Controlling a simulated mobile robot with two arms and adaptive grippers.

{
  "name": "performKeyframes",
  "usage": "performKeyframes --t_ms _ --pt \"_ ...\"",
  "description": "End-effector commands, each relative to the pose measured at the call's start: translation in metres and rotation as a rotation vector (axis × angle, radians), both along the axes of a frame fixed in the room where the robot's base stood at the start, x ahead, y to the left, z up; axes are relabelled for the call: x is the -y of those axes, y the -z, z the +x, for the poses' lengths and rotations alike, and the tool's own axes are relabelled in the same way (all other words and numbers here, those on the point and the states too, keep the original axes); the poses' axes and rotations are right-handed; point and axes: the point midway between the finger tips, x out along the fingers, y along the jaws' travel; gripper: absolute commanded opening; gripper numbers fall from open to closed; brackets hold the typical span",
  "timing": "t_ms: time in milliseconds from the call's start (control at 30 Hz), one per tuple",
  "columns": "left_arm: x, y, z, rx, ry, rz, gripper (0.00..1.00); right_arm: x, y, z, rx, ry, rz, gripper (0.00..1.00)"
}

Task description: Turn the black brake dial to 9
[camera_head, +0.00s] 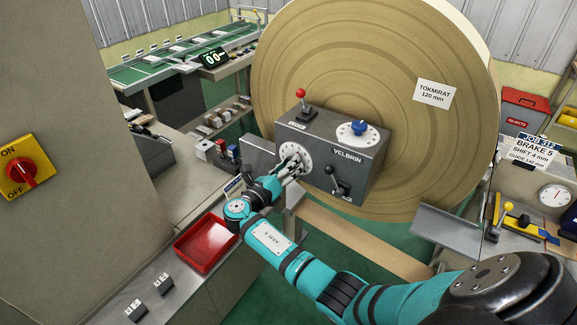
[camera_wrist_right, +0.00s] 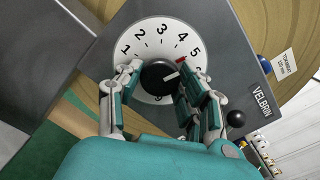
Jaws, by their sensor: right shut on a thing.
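The black brake dial (camera_wrist_right: 158,76) sits on a round white plate (camera_wrist_right: 160,33) with black numbers, on the front of the grey VELBRIN box (camera_head: 325,150). A red mark shows near the 5. My right gripper (camera_wrist_right: 159,70) is shut on the dial, one finger on each side. In the head view the right gripper (camera_head: 293,163) covers the knob. The lower numbers are mostly hidden. My left gripper is not in view.
The box also bears a red-knobbed lever (camera_head: 302,97), a blue dial (camera_head: 358,127) and a black-knobbed lever (camera_head: 338,188). A big roll (camera_head: 440,150) stands behind. A card (camera_head: 535,148) reads BRAKE 5. A red tray (camera_head: 205,240) lies beside my arm.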

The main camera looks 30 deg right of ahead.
Motion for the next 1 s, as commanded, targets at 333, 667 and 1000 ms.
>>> performKeyframes --t_ms 333,667,1000 --pt "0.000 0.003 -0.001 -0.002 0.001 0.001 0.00 -0.001 0.001 0.000 0.067 -0.001 0.028 0.06" --pt "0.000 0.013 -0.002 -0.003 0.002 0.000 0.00 0.000 0.002 0.000 0.303 -0.001 0.126 0.06" --pt "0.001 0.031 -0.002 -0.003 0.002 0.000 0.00 -0.001 0.003 0.000 0.602 -0.001 0.250 0.06"
